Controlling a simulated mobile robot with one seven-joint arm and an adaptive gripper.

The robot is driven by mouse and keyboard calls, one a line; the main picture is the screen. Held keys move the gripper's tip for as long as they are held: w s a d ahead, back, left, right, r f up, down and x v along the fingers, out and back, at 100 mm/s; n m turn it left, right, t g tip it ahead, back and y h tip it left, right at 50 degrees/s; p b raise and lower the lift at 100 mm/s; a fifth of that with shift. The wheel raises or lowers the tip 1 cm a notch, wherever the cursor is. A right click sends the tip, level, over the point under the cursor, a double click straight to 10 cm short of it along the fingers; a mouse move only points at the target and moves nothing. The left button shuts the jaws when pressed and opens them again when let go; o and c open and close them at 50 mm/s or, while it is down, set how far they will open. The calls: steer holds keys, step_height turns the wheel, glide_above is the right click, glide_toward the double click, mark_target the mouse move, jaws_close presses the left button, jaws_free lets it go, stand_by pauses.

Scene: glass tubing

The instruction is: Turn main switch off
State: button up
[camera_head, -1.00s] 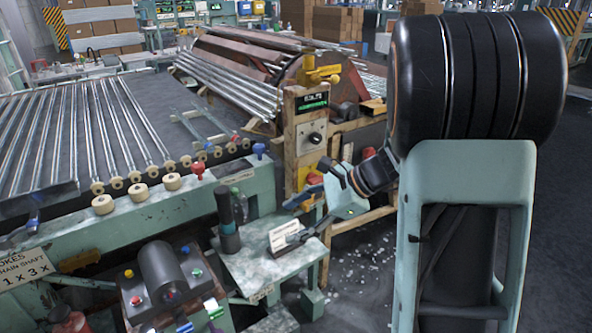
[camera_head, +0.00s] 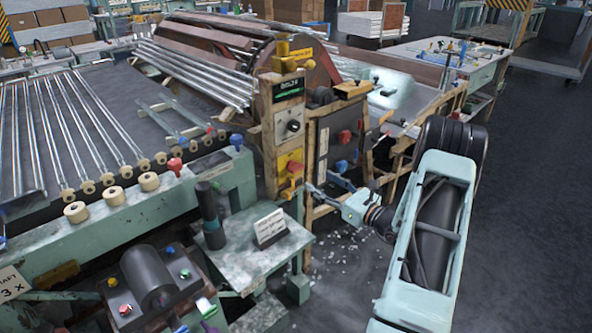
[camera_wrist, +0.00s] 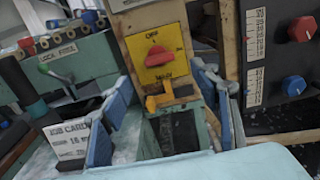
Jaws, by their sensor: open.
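The main switch is a red knob (camera_wrist: 158,56) on a yellow plate (camera_wrist: 181,31) marked OFF at its top; the rest of the lettering is hard to read. The knob's grip lies roughly sideways. In the head view the red knob (camera_head: 294,167) is low on the wooden control post (camera_head: 267,132). My gripper (camera_head: 326,187) is open and empty, just right of and slightly below the knob. In the wrist view the blue fingers of my gripper (camera_wrist: 163,88) are spread wide, with the plate beyond and between them. They appear apart from the knob.
A yellow lever (camera_wrist: 160,99) sits directly below the plate. A dark panel with a red knob (camera_wrist: 303,28) and a blue knob (camera_wrist: 294,85) stands to the right. A small sign (camera_head: 270,228) stands on the green side table (camera_head: 245,262) at lower left.

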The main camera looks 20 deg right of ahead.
mark_target(299, 169)
steer(key=x, duration=0.9)
steer(key=shift+w+a, duration=0.2)
steer(key=shift+w, duration=0.05)
steer(key=c, duration=1.2)
steer(key=shift+o, duration=0.2)
